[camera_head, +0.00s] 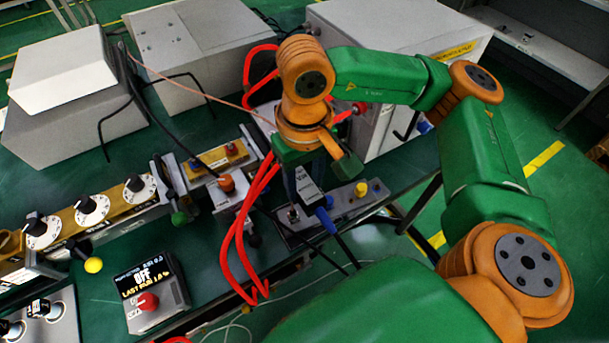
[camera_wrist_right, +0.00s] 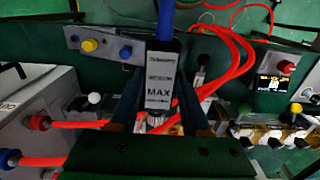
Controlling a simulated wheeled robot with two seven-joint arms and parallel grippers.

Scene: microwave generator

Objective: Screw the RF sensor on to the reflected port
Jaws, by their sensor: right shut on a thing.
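The RF sensor (camera_head: 309,188) is a slim grey box with a pale label and a blue cable end, hanging tilted below my right gripper (camera_head: 303,168). In the right wrist view the sensor (camera_wrist_right: 160,80) reads "MAX" and sits between the dark fingers of my right gripper (camera_wrist_right: 160,112), which is shut on it. A silvery connector tip shows at its near end, partly hidden by the gripper. A metal plate (camera_head: 345,207) with yellow and blue knobs lies just below the sensor; I cannot tell whether they touch. I cannot make out which port is the reflected one. My left gripper is not in view.
A waveguide rail with dials (camera_head: 92,208) runs along the left. Red hoses (camera_head: 240,245) loop beside the gripper. A control box (camera_head: 152,295) with a red knob and an "OFF" display stands at the front. Large grey cabinets (camera_head: 205,50) fill the back.

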